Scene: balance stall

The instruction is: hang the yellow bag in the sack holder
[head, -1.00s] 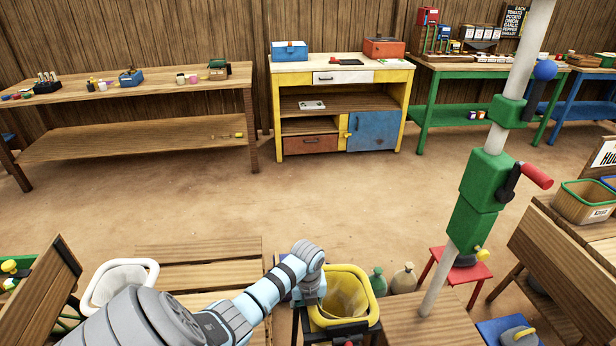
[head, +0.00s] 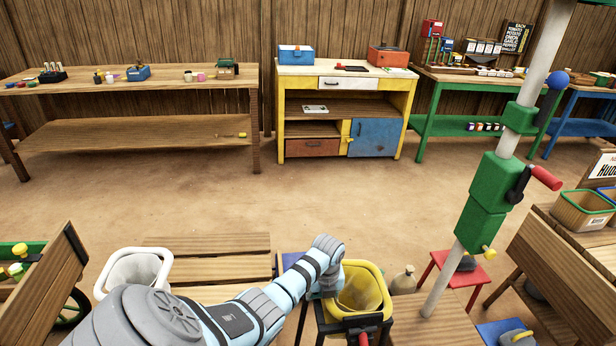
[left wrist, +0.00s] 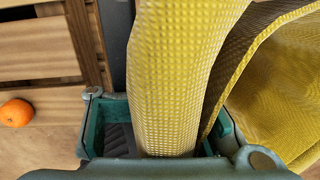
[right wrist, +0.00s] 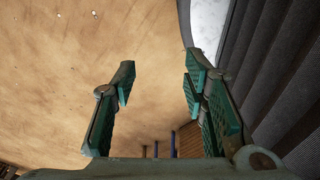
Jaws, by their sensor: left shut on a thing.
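The yellow bag (head: 360,294) is at the lower middle of the head view, its mouth open upward and its rim spread. My left gripper (head: 333,284) is at the bag's left side. In the left wrist view, my left gripper (left wrist: 165,135) is shut on the side of the yellow bag (left wrist: 180,70). A dark bracket (head: 366,322) with a red handle (head: 364,340) is at the bag's near side and looks like part of the sack holder. I cannot tell if the bag hangs on it. My right gripper (right wrist: 158,88) is open and empty, seen only in the right wrist view.
A white-rimmed bin (head: 135,270) stands left of the bag. A grey pole with a green clamp (head: 490,200) rises at right, by a red stool (head: 460,268). An orange fruit (left wrist: 15,113) lies on boards. The dirt floor behind is clear up to the yellow cabinet (head: 348,70).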

